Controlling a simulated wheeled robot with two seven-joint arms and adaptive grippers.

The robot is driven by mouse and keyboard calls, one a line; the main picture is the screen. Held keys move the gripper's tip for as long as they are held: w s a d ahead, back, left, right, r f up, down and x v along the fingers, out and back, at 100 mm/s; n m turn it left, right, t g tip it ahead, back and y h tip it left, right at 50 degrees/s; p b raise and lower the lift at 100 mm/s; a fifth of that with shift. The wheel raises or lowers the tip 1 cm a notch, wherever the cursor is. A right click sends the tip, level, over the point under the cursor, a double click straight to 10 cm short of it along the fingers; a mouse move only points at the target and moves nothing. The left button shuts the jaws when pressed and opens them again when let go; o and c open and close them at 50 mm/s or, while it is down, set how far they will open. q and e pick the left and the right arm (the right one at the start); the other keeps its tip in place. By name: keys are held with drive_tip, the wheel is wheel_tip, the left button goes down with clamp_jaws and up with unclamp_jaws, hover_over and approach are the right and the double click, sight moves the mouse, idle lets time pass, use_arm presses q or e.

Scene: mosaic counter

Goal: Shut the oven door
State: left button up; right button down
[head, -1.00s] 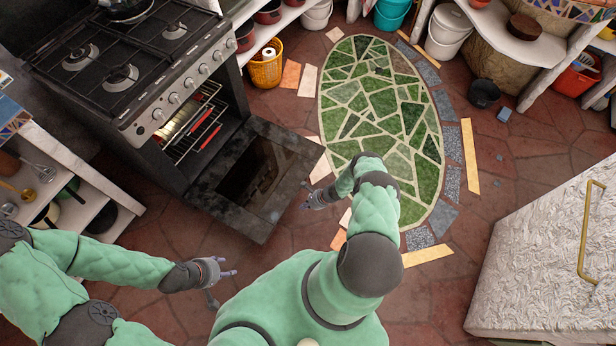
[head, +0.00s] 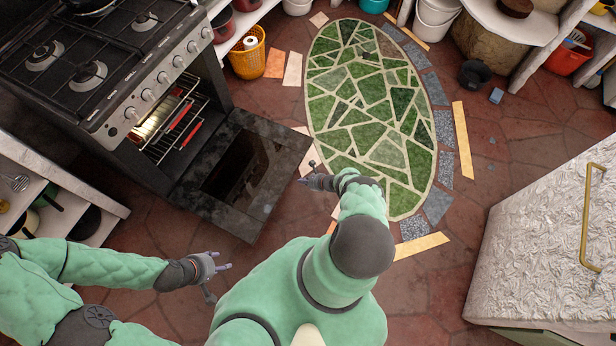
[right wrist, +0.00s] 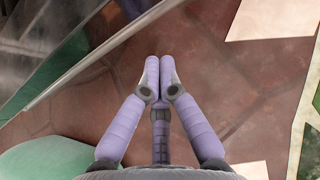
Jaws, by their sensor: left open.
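The oven door (head: 280,163) hangs wide open, folded down low in front of the oven (head: 150,110), its dark window facing up. My right gripper (head: 306,173) is just beyond the door's outer edge, near its right corner. In the right wrist view the fingers (right wrist: 159,75) are together and empty, with a dark panel edge (right wrist: 95,56), likely the door, at upper left. I cannot tell whether they touch it. My left gripper (head: 221,276) is open and empty, in front of the door's near corner and apart from it.
Wire racks with red-handled items (head: 183,120) show inside the oven. A green mosaic rug (head: 372,120) lies right of the door, with loose tiles around it. A textured white counter (head: 545,240) stands at right. A shelf (head: 100,225) stands at left. Tiled floor lies between.

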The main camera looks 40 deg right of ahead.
drive_tip(key=shift+w+a+r+b, duration=0.3)
drive_tip(key=shift+w+r+b, duration=0.15)
drive_tip(key=shift+w, duration=0.25)
drive_tip(key=shift+w+a+r+b, duration=0.35)
drive_tip(key=shift+w+b, duration=0.15)
drive_tip(key=shift+w, duration=0.2)
drive_tip(key=shift+d, duration=0.1)
